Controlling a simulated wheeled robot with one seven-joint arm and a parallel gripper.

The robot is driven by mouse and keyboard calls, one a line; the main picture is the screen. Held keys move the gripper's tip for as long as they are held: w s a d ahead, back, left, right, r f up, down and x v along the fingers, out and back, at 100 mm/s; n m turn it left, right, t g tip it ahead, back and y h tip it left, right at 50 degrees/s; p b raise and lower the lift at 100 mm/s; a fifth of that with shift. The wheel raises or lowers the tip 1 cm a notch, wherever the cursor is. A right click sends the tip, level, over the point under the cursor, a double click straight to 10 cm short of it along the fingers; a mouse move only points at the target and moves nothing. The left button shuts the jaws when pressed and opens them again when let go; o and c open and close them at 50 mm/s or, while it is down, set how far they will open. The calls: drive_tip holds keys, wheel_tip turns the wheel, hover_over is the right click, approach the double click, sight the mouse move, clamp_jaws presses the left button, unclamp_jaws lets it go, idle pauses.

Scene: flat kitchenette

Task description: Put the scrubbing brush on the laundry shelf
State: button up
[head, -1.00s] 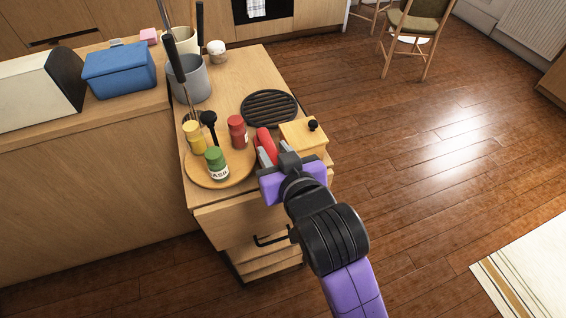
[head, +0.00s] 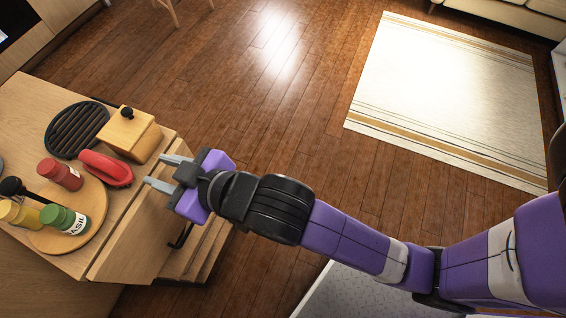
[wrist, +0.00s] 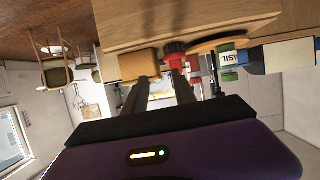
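A red object with a looped, handle-like top (head: 106,167), which looks like the scrubbing brush, lies on the wooden counter (head: 25,95) near its edge. A red shape (wrist: 174,48) in the upside-down wrist view is probably the same thing, seen past my fingers. My gripper (head: 166,171) is open and empty. Its two grey fingers are spread and point toward the red object, just off the counter's edge, with a gap between them and it. I cannot pick out the laundry shelf in any view.
A wooden box with a black knob (head: 128,134) stands right beside the red object. A round board (head: 95,218) holds a red jar (head: 60,174) and a green basil jar (head: 64,220). A black trivet (head: 77,130) lies behind. Open floor spreads right, with a pale rug (head: 445,100).

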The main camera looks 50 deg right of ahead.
drive_tip(key=s+d+f, duration=0.5)
drive_tip(key=s+d, duration=0.2)
drive_tip(key=s, duration=0.1)
drive_tip(key=s+d+m+h, duration=0.1)
drive_tip(key=s+d, duration=0.2)
drive_tip(key=s, duration=0.6)
drive_tip(key=s+d+r+m+t+h, duration=0.1)
drive_tip(key=s+d+m+h, duration=0.1)
drive_tip(key=s, duration=0.8)
drive_tip(key=shift+d+t, duration=0.3)
drive_tip(key=shift+d, duration=0.45)
drive_tip(key=shift+o, duration=0.2)
drive_tip(key=shift+s+d+r, duration=0.1)
drive_tip(key=shift+s+r, duration=0.3)
drive_tip(key=shift+s, duration=0.1)
drive_tip(key=shift+w, duration=0.15)
